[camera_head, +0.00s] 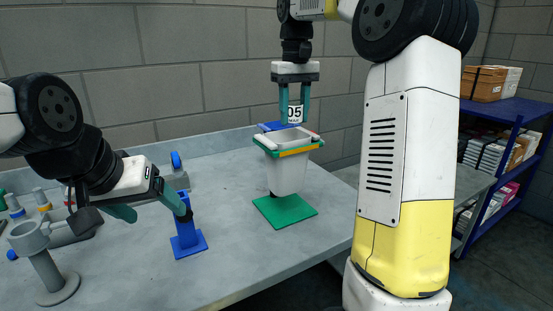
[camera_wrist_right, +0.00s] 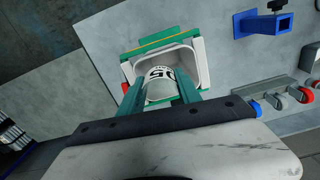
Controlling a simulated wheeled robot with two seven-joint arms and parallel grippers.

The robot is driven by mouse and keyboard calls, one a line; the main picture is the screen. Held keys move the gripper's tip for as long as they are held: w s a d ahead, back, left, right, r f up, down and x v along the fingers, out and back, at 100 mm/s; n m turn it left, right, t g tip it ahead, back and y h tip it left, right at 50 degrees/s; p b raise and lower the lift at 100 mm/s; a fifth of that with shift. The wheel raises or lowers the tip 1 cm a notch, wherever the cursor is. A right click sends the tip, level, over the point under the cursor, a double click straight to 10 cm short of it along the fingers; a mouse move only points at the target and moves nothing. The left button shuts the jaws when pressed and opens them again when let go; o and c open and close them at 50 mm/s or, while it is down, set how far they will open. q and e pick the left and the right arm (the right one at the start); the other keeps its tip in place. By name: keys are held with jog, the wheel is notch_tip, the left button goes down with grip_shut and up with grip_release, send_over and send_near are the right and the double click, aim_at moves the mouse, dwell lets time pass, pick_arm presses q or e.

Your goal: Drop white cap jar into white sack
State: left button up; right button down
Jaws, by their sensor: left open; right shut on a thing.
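The white sack (camera_head: 287,174) looks like a white open-topped bin with a green and orange rim. It stands over a green base plate (camera_head: 285,210) on the table. My right gripper (camera_head: 295,104) points down above the sack's opening, shut on a white jar (camera_head: 295,114) with black digits. In the right wrist view, the jar (camera_wrist_right: 160,82) sits between the green fingers, over the opening of the sack (camera_wrist_right: 203,66). Its cap cannot be made out. My left gripper (camera_head: 147,207) is open and empty at the left, close to a blue stand (camera_head: 187,238).
A grey round holder (camera_head: 45,268) and several small tools stand at the table's left. A blue shelf (camera_head: 490,200) with boxes is at the far right. The table front between the blue stand and the green plate is clear.

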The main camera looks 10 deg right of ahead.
aim_at(294, 133)
jog(key=shift+f, duration=2.85)
jog(key=c, duration=0.7)
grip_release()
jog(key=shift+c, duration=0.2)
notch_tip(294, 133, up, 8)
jog(key=shift+f, duration=0.2)
jog(key=shift+s+r, duration=0.15)
jog(key=shift+s, duration=0.05)
jog(key=s+a+f+m+t+y, duration=0.1)
jog(key=s+f+t, duration=0.2)
jog(key=s, duration=0.9)
jog(key=s+a+f+m+t+y, duration=0.1)
jog(key=s+f+t, duration=0.2)
jog(key=s+f, duration=0.5)
jog(key=s, duration=0.3)
jog(key=shift+s+a+f, duration=0.15)
jog(key=shift+s, duration=0.25)
